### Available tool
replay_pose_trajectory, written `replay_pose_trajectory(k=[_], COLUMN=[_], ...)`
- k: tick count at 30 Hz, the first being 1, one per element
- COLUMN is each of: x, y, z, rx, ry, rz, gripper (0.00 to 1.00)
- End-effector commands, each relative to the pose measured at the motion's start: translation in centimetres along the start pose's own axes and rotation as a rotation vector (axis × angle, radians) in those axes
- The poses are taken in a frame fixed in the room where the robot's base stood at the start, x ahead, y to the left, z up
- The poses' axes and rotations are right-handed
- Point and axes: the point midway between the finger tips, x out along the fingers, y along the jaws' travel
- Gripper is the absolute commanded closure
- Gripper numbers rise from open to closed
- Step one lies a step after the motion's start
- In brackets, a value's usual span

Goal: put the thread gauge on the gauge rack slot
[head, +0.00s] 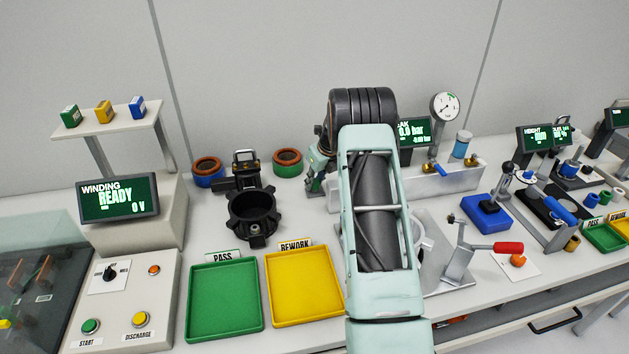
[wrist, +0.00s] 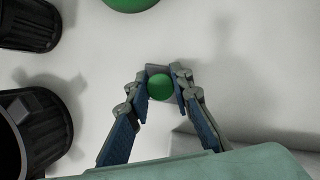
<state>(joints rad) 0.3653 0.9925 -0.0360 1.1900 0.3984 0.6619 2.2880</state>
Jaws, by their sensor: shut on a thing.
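My gripper (wrist: 160,78) is shut in the wrist view, with both fingertips pressed on the sides of a small part with a round green end (wrist: 160,88). This looks like the thread gauge, seen end-on. A pale surface lies below it. I cannot make out the gauge rack slot for certain in either view.
Black ribbed parts (wrist: 38,125) stand at the left of the wrist view, and a green round thing (wrist: 130,3) is at its top edge. In the head view a green tray (head: 225,300), a yellow tray (head: 304,288) and a black housing (head: 252,216) lie left of my arm.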

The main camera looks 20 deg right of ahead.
Motion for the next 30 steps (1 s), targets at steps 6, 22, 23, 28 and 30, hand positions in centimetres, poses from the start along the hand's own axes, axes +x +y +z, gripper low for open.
replay_pose_trajectory(k=[6, 22, 23, 28, 30], x=[-0.1, -2.8, -3.3, -6.8, -8.2], y=[0.0, -0.1, -0.1, -0.1, 0.0], z=[0.0, 0.6, 0.6, 0.6, 0.6], rx=[0.0, 0.0, 0.001, -0.001, -0.001], ry=[0.0, -0.002, -0.002, -0.003, -0.003], rz=[0.0, -0.003, -0.003, -0.003, -0.003], gripper=[0.62, 0.62, 0.62, 0.62, 0.62])
